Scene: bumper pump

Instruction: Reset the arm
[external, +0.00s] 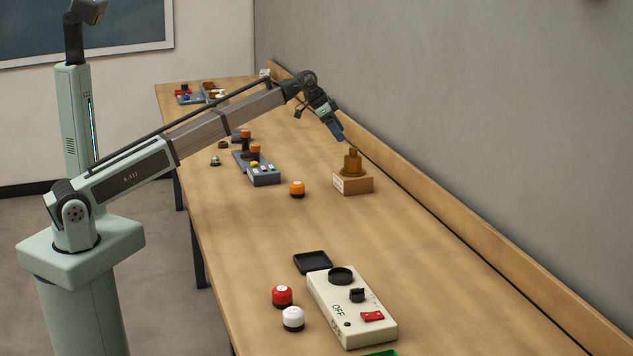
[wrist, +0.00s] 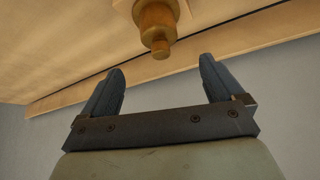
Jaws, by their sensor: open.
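My arm reaches out over the long wooden table. My gripper (external: 341,138) hangs above the table near the back wall, pointing down and to the right. In the wrist view my gripper (wrist: 161,80) shows two dark blue-grey fingers spread apart with nothing between them. A stepped brass-coloured piece (external: 352,163) stands on a small wooden block (external: 353,184), just below and right of my fingertips in the external view. The brass piece also shows in the wrist view (wrist: 158,22), beyond the fingers. A clear gap separates it from them.
A cream control box (external: 352,309) with a red switch lies at the near end, beside a red button (external: 282,296), a white button (external: 293,318) and a black tray (external: 313,262). An orange button (external: 297,188) and a grey panel (external: 264,176) stand mid-table. A wooden ledge (external: 440,203) runs along the wall.

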